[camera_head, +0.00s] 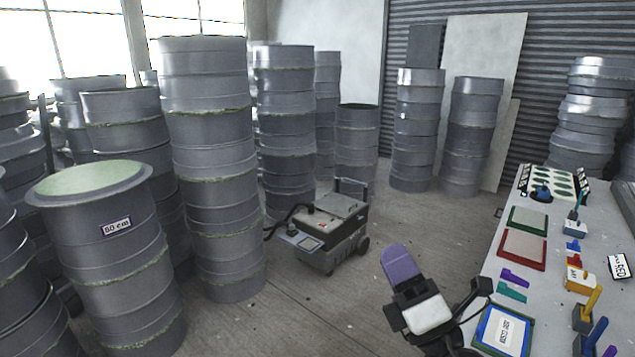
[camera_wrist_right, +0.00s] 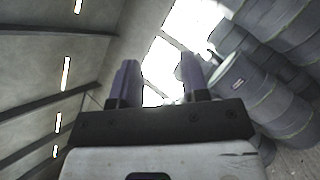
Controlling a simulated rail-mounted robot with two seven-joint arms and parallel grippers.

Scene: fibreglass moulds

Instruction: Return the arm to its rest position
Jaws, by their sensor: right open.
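My right gripper (camera_head: 400,262) is raised above the floor, left of the workbench, with its purple fingers pointing up and slightly left. In the right wrist view the two purple fingers of this gripper (camera_wrist_right: 160,80) stand apart with nothing between them. It is open and empty and touches nothing that I can see. Part of my right arm shows between the gripper and the bench's near left corner. My left gripper does not show in either view.
The workbench (camera_head: 546,240) at right holds a green tray (camera_head: 528,220), a red tray (camera_head: 523,248), a blue-framed board (camera_head: 503,330) and several small coloured parts. A wheeled machine (camera_head: 330,235) stands on the floor. Tall grey mould stacks (camera_head: 210,140) fill the left. Floor between is clear.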

